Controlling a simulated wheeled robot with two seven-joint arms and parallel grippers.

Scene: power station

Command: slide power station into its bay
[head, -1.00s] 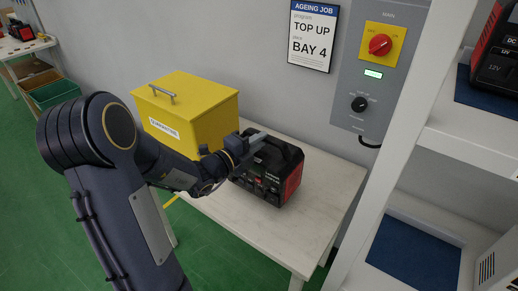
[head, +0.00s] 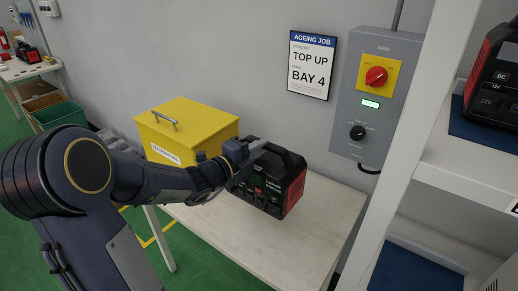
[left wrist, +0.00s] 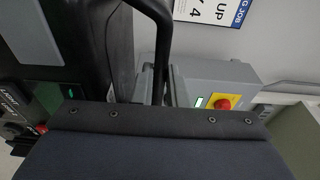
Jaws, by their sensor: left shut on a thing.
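The black and red power station (head: 268,190) is at the right of the yellow box in the head view, over the pale table. My left gripper (head: 256,152) is shut on its top handle and covers part of it. The power station looks upright and seems raised a little off the table. In the left wrist view the dark handle (left wrist: 156,14) and part of the body (left wrist: 50,92) show close up. A white shelf (head: 440,160) stands at right; an empty blue mat (head: 412,268) lies on its lower level. No bay number is readable there. My right gripper is not in view.
The yellow box (head: 190,125) stands close beside the power station. Another power station (head: 492,85) sits on a blue mat on the upper shelf. The shelf's white upright (head: 408,130) stands right of the table (head: 300,245). A wall sign (head: 313,65) reads "TOP UP" and "BAY 4".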

